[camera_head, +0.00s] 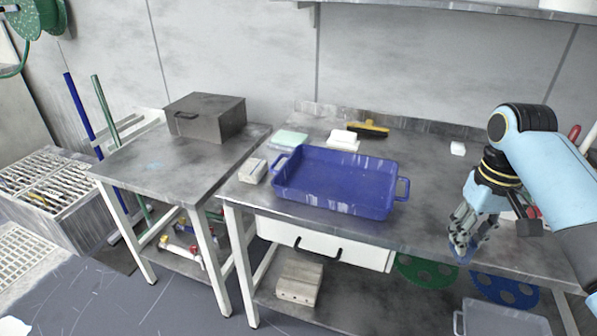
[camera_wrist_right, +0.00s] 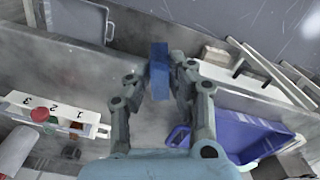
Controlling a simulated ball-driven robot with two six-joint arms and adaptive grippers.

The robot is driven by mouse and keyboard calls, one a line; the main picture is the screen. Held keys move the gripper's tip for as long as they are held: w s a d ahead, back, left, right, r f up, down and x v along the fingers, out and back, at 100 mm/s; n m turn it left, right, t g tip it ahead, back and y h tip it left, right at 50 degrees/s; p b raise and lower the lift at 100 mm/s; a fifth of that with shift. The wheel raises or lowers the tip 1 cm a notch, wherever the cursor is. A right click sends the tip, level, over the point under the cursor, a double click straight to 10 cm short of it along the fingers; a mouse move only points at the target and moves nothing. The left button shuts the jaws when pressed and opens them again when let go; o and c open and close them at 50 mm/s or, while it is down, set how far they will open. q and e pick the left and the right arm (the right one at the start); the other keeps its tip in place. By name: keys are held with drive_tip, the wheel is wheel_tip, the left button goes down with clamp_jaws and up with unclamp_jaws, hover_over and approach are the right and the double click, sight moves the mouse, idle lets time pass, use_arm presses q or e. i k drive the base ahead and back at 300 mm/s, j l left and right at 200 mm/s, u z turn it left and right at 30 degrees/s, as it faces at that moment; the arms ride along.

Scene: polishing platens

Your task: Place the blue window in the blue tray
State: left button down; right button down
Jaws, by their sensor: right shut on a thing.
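The blue window (camera_wrist_right: 159,70) is a small flat blue piece between the fingertips of my right gripper (camera_wrist_right: 156,78) in the wrist view. My right gripper also shows in the head view (camera_head: 463,240), shut on it near the bench's front edge; there the fingers hide most of the window. The blue tray (camera_head: 345,180) stands on the bench left of my right gripper, with handles at its ends, and looks empty. In the wrist view the tray (camera_wrist_right: 235,135) is at the lower right, apart from the window. My left gripper is out of view.
Behind the tray lie a pale green block (camera_head: 291,138), a white block (camera_head: 343,140) and a yellow-and-black brush (camera_head: 370,128). A beige block (camera_head: 252,171) is left of it. A numbered white rack (camera_wrist_right: 60,113) shows in the wrist view. Bench between tray and gripper is clear.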

sight(337, 184)
drive_tip(key=i+l+u, duration=0.15)
drive_tip(key=u, duration=0.25)
drive_tip(key=l+u, duration=0.4)
drive_tip(key=i+l+u, duration=0.1)
drive_tip(key=l+u, duration=0.7)
drive_tip(key=l, duration=0.25)
